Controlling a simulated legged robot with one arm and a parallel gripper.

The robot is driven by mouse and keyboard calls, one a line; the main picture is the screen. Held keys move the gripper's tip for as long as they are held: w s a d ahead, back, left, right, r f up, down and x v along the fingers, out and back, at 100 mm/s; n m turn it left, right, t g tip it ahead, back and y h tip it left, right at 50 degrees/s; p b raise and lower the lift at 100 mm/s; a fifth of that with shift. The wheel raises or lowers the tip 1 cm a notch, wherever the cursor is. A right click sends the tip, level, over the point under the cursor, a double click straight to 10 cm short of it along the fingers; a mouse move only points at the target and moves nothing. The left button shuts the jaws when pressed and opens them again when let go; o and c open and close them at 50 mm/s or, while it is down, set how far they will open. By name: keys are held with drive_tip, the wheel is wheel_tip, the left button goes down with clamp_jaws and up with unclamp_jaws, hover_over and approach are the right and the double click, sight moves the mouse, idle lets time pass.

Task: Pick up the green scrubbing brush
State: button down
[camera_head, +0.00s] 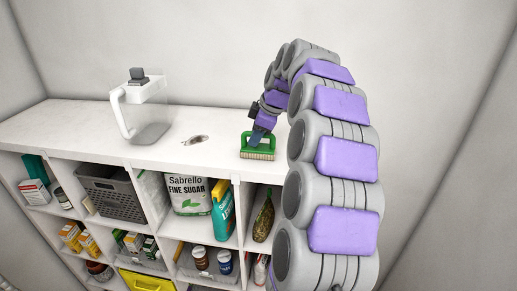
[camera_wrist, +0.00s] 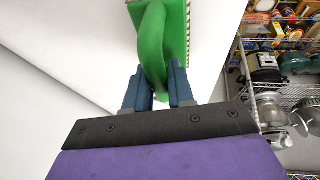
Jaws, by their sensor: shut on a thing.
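The green scrubbing brush (camera_head: 258,152) is at the right part of the white shelf top, near its front edge, with its pale bristles facing down. In the wrist view, the brush's green handle (camera_wrist: 152,45) passes between the two blue fingers of my gripper (camera_wrist: 160,85). My gripper (camera_head: 262,135) is shut on the handle from above. Whether the bristles touch the shelf top or hang just above it, I cannot tell.
The white shelf unit (camera_head: 60,125) has cubbies holding a grey basket (camera_head: 112,192), a sugar bag (camera_head: 189,194) and several bottles and boxes. Wire racks (camera_wrist: 285,75) appear right in the wrist view.

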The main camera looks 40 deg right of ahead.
idle(0.4)
drive_tip(key=shift+r+b, duration=0.45)
drive_tip(key=shift+r, duration=1.25)
drive_tip(key=s+a+b, duration=0.1)
drive_tip(key=s+a, duration=0.3)
drive_tip(key=s, duration=0.3)
drive_tip(key=s+a+r+b, duration=0.1)
drive_tip(key=s+a+b, duration=0.1)
drive_tip(key=s+a, duration=0.2)
drive_tip(key=s, duration=0.3)
drive_tip(key=shift+r, duration=0.3)
